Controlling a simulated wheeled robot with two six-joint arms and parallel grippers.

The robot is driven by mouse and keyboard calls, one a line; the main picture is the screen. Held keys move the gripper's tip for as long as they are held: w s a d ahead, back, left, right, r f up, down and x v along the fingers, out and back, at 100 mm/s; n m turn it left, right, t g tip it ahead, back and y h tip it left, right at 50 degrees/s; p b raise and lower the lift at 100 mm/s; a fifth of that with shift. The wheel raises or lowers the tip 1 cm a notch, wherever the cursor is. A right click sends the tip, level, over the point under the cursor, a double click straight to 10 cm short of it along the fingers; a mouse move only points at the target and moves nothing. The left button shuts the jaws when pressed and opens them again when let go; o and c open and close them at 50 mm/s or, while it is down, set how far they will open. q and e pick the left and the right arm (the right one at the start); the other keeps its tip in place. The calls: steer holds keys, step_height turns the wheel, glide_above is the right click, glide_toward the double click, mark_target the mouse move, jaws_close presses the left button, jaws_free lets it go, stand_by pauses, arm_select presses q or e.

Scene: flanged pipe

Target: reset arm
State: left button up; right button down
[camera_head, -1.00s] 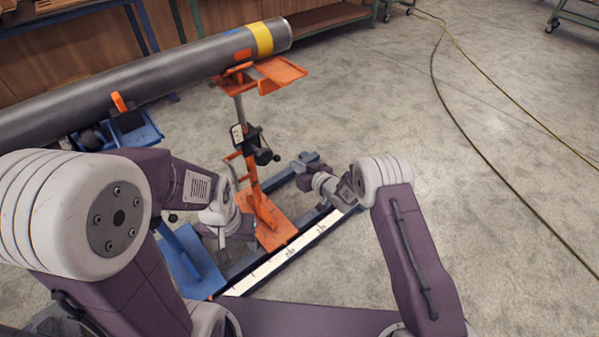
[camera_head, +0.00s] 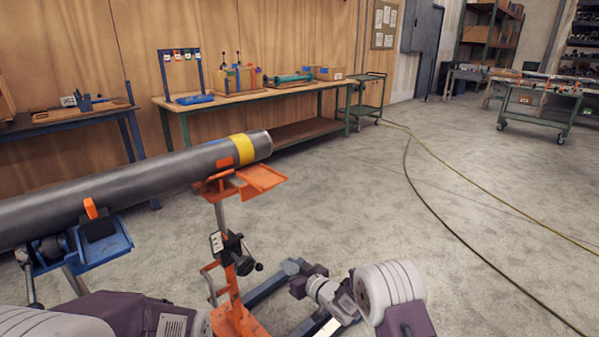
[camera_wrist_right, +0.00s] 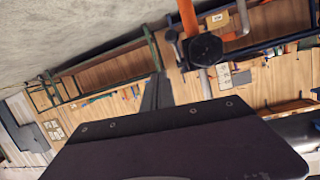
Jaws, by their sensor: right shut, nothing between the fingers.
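In the head view my right gripper (camera_head: 303,276) is low in the middle, beside the foot of the orange pipe stand (camera_head: 233,292) and apart from the pipe. In the right wrist view its dark fingers (camera_wrist_right: 158,92) are together with nothing between them. The stand's orange post and dark knob (camera_wrist_right: 205,50) show close by there. My left arm (camera_head: 155,318) shows only partly at the bottom left of the head view; its gripper is out of view. The grey pipe (camera_head: 130,185) with a yellow band (camera_head: 243,149) rests on the orange stand and a blue support (camera_head: 100,247).
A blue rail (camera_head: 268,282) runs along the floor by my right gripper. A workbench (camera_head: 255,95) stands against the wooden wall, with a green cart (camera_head: 367,100) beside it. A yellow cable and a dark cable (camera_head: 440,215) cross the otherwise clear floor on the right.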

steer(key=w+d+r+m+t+h, duration=0.1)
steer(key=d+r, duration=0.2)
steer(key=r, duration=0.3)
steer(key=d+r+m+t+h, duration=0.1)
steer(key=d+r, duration=0.3)
steer(key=r, duration=0.3)
steer(key=s+d+r+m+h, duration=0.1)
steer(key=s+d+h, duration=0.2)
steer(key=d, duration=0.3)
steer(key=s+d+f+m+g+h, duration=0.25)
steer(key=s+d+f, duration=0.2)
steer(key=s, duration=0.35)
steer(key=s+d+f+m+g+h, duration=0.25)
steer(key=s+d, duration=0.25)
steer(key=s, duration=0.3)
steer(key=s+f+g, duration=0.4)
steer(key=s, duration=0.4)
steer(key=s+f+g, duration=0.4)
steer(key=s, duration=0.4)
step_height(320, 180, up, 30)
steer(key=n+p, duration=0.1)
steer(key=p, duration=2.8)
steer(key=shift+w+t+y+p, duration=0.25)
steer(key=shift+t+y+p, duration=0.05)
steer(key=shift+y, duration=0.1)
